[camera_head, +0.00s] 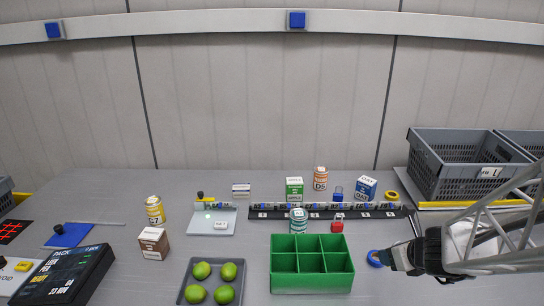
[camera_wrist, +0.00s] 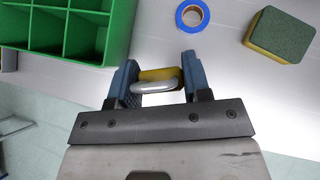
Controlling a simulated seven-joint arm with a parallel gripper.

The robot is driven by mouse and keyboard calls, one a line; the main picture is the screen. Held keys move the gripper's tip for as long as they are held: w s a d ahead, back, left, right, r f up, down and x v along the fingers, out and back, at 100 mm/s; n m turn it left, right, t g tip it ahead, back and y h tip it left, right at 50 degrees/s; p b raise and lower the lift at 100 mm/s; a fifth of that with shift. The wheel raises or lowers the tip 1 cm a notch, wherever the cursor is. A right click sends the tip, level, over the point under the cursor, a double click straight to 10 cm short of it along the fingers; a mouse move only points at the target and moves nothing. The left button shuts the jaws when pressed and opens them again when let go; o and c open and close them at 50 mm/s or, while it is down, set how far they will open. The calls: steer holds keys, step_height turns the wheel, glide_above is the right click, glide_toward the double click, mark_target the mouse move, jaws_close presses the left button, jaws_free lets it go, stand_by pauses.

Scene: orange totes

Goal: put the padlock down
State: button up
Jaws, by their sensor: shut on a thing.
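The padlock (camera_wrist: 160,75), with a yellow body and a silver shackle, is between the two blue fingers of my gripper (camera_wrist: 158,83) in the wrist view. The fingers are shut on it, one on each side, with the shackle towards the palm. In the head view my gripper (camera_head: 388,259) is at the right, to the right of the green divided box, and the padlock cannot be made out there. I cannot tell how far the padlock is above the table.
A green divided box (camera_head: 312,284) stands left of my gripper. A blue tape roll (camera_wrist: 192,15) and a green-and-yellow sponge (camera_wrist: 280,35) lie ahead in the wrist view. A grey tray (camera_head: 212,299) holds several limes. Grey bins (camera_head: 455,165) stand at the back right.

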steer(key=w+a+n+g+y, duration=0.3)
steer(key=w+a+n+y, duration=0.3)
steer(key=w+a, duration=1.95)
steer(key=w+a+f+n+g, duration=0.1)
steer(key=w+a, duration=0.5)
steer(key=a, duration=0.7)
steer(key=n+g, duration=0.1)
steer(key=n, duration=0.1)
steer(key=shift+a+n+h, duration=0.3)
steer(key=shift+a+n, duration=0.1)
steer(key=shift+w+f, duration=0.1)
steer(key=shift+w, duration=0.1)
glide_above(234, 185)
steer(key=d, duration=0.3)
steer(key=shift+s+f, duration=0.45)
steer(key=shift+f, duration=0.3)
steer(key=shift+d+f, duration=0.1)
steer(key=shift+f, duration=1.65)
steer(key=shift+f, duration=0.15)
steer(key=o, duration=1)
steer(key=shift+c, duration=0.2)
